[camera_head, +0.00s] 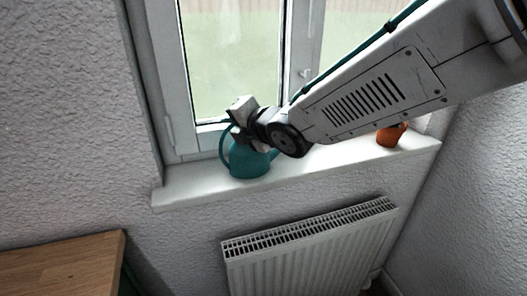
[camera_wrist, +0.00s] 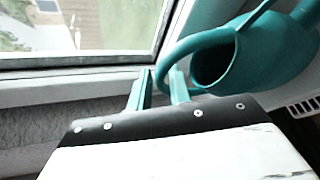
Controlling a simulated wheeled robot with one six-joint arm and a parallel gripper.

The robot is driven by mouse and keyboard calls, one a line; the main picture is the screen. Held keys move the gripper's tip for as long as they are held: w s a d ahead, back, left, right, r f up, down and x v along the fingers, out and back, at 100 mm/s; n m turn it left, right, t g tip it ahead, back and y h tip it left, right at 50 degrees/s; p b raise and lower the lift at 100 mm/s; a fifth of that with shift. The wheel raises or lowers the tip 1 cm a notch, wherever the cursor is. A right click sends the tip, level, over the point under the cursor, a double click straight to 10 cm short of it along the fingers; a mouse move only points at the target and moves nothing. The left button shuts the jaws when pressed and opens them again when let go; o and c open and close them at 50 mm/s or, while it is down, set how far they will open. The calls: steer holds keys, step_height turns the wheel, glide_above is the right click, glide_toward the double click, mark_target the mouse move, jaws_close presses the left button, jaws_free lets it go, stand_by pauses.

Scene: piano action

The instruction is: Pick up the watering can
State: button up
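The teal watering can (camera_head: 248,162) stands on the white window sill, its upper part hidden by my gripper and wrist in the head view. Its looped handle shows at its left side. In the wrist view the can (camera_wrist: 270,50) is at the upper right, with its dark round opening facing me and its handle curving left to the fingertips. My gripper (camera_wrist: 160,80) has its two fingers apart, with a narrow gap between them. The handle's outer bend is at the gap; I cannot tell whether it lies between the fingers or just beyond them.
The window frame (camera_head: 180,90) rises close behind the can. An orange pot (camera_head: 390,136) stands on the sill (camera_head: 325,161) at the right. A radiator (camera_head: 310,250) hangs below the sill. A wooden tabletop (camera_head: 60,268) is at the lower left. The sill left of the can is clear.

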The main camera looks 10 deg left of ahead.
steer(key=shift+x, duration=1)
steer(key=shift+w, duration=0.1)
steer(key=shift+d, duration=0.1)
jaws_close()
steer(key=shift+r, duration=0.1)
